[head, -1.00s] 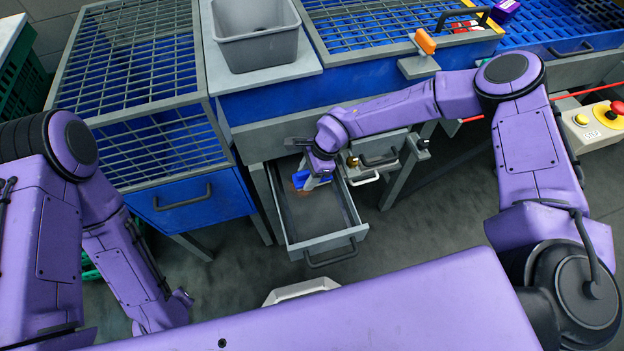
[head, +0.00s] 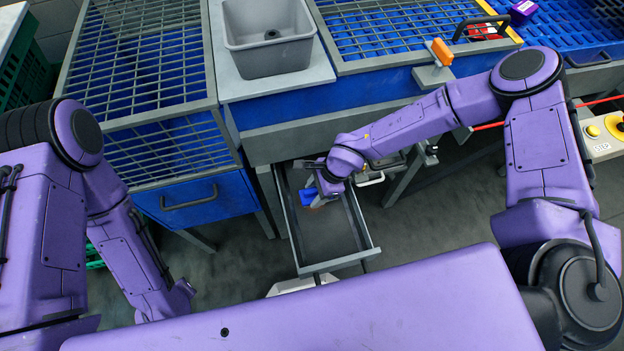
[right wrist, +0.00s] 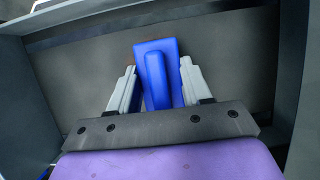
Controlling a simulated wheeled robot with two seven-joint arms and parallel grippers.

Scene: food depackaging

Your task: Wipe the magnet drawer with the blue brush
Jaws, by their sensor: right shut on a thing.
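The magnet drawer (head: 338,235) is pulled out below the blue machine, a grey open tray with a flat floor. The blue brush (head: 307,197) is over the back part of the drawer. My right gripper (right wrist: 155,88) is shut on the handle of the blue brush (right wrist: 156,62), with one pale finger on each side. In the right wrist view the brush is in front of the drawer's grey floor (right wrist: 225,60); its bristles are hidden there. My left arm is at the left of the head view; its fingertips cannot be made out.
A grey bin (head: 268,38) stands on the ledge above the drawer. An orange-handled part (head: 441,52) is to its right. Blue grated units stand on both sides. A closed blue drawer (head: 195,200) is at the left. The control box (head: 604,135) is at the right.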

